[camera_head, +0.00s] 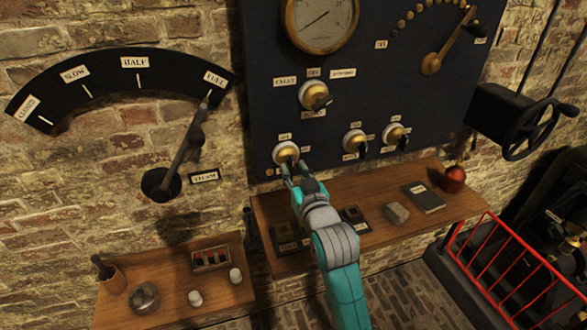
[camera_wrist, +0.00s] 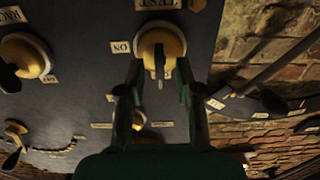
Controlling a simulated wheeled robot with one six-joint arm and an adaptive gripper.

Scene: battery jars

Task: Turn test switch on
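The test switch (camera_head: 286,152) is a round brass and white knob low on the dark panel (camera_head: 262,80). In the wrist view the switch (camera_wrist: 163,40) has a dark lever at its middle, pointing down in the picture. A TEST label (camera_wrist: 157,4) is above it and an ON label (camera_wrist: 121,47) is to its left. My gripper (camera_head: 291,172) is at the switch. In the wrist view my gripper (camera_wrist: 159,82) has its fingers apart, one on each side of the lever, with a visible gap. Contact with the lever cannot be told.
Similar switches (camera_head: 355,140), (camera_head: 395,134) and (camera_head: 315,95) are on the panel. A wooden shelf (camera_head: 455,207) with small items is under my arm. A steam lever (camera_head: 183,150) stands left, a handwheel (camera_head: 535,125) and red railing (camera_head: 510,262) right.

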